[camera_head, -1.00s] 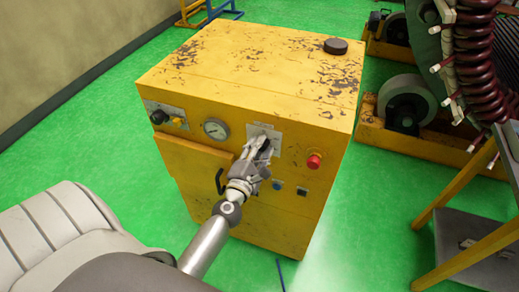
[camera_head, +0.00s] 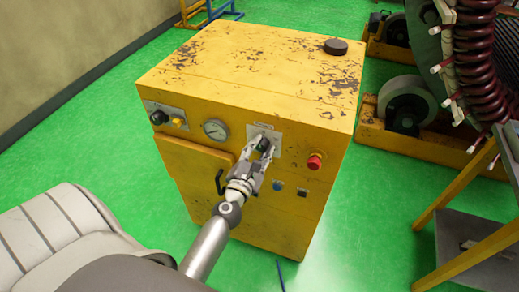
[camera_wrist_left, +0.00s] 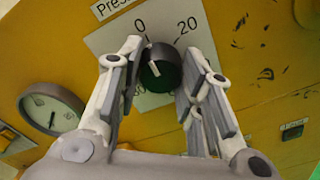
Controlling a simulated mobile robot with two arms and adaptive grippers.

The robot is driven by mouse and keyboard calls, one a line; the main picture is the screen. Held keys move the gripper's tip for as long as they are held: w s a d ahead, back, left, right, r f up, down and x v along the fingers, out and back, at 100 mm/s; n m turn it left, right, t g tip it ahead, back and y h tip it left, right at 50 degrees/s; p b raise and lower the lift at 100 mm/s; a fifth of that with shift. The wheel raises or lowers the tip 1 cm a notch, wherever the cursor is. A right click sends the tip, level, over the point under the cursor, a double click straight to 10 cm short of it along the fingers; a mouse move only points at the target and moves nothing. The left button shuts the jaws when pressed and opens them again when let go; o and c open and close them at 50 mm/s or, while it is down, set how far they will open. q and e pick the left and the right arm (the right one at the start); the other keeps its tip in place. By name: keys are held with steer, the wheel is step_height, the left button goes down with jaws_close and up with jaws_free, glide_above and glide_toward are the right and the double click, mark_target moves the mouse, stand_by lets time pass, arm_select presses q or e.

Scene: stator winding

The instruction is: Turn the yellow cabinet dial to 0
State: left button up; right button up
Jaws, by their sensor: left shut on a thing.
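The yellow cabinet (camera_head: 245,65) stands in the middle of the head view. Its dark dial (camera_head: 264,144) sits on a white plate on the front face. In the left wrist view the dial (camera_wrist_left: 162,68) carries a short white mark pointing up and left, roughly toward the printed 0; a 20 is printed to the right. My left gripper (camera_head: 261,148) is shut on the dial, with one finger on either side of it. In the left wrist view the fingers (camera_wrist_left: 161,62) hide parts of the plate. My right gripper is not in view.
A round gauge (camera_head: 215,129) is left of the dial and a red button (camera_head: 314,161) is to its right. A black handle (camera_head: 220,182) is below left. A black puck-like object (camera_head: 335,47) lies on the cabinet top. Green floor surrounds the cabinet.

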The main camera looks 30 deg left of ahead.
arm_select(q)
steer(key=shift+f, duration=0.1)
steer(key=o, duration=1)
steer(key=shift+o, duration=0.2)
steer(key=v, duration=1.2)
